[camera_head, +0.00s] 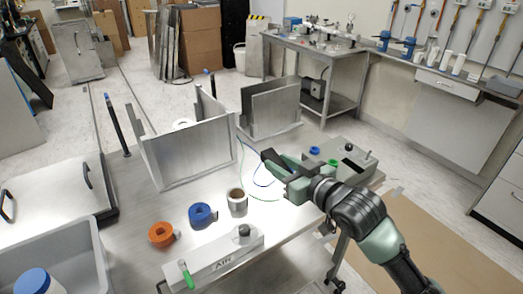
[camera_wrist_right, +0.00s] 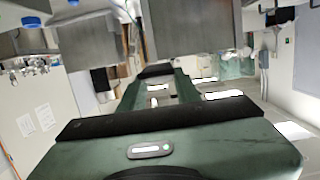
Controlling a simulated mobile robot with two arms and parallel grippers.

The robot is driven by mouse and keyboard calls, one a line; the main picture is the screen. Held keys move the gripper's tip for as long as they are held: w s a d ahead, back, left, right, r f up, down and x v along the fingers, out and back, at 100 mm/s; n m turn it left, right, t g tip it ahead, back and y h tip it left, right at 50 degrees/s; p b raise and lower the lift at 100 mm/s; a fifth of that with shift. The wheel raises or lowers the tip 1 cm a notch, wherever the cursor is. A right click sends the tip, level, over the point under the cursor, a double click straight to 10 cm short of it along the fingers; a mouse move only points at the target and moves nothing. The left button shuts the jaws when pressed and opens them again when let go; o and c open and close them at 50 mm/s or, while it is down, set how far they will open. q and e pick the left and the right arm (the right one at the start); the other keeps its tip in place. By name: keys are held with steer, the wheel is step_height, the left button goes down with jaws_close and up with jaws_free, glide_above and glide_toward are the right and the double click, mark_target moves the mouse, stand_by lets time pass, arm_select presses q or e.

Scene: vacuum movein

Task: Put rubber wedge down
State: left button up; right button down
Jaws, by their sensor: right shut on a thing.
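My right gripper (camera_head: 284,168) reaches in from the right over the metal table and is shut on a small dark piece, which I take as the rubber wedge (camera_head: 268,156). In the right wrist view the dark wedge (camera_wrist_right: 155,71) sits at the tips of my right gripper (camera_wrist_right: 158,88), with grey metal plates beyond. The wedge is held up near the cables and the metal frames; its exact height above the table cannot be told. My left gripper is not in view.
The metal table (camera_head: 135,240) bears an orange roll (camera_head: 161,235), a blue roll (camera_head: 202,215), a cup-like roll (camera_head: 237,202) and a long AIR block (camera_head: 215,262). An upright metal frame (camera_head: 188,155) stands behind. A grey box (camera_head: 340,160) with knobs is at the right.

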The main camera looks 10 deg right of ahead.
steer(key=s+d+f+m+t+h, duration=0.1)
steer(key=s+f+m+h, duration=0.3)
steer(key=s, duration=0.8)
steer(key=shift+d+f+h, duration=0.15)
steer(key=shift+f+h, duration=0.3)
steer(key=shift+h, duration=0.25)
step_height(320, 180, up, 5)
steer(key=n+g+y, duration=0.1)
steer(key=n+y, duration=0.3)
steer(key=y, duration=0.1)
glide_above(277, 222)
steer(key=shift+d+r, duration=0.1)
step_height(277, 222, down, 20)
steer(key=shift+r+p, duration=0.2)
steer(key=shift+p, duration=0.1)
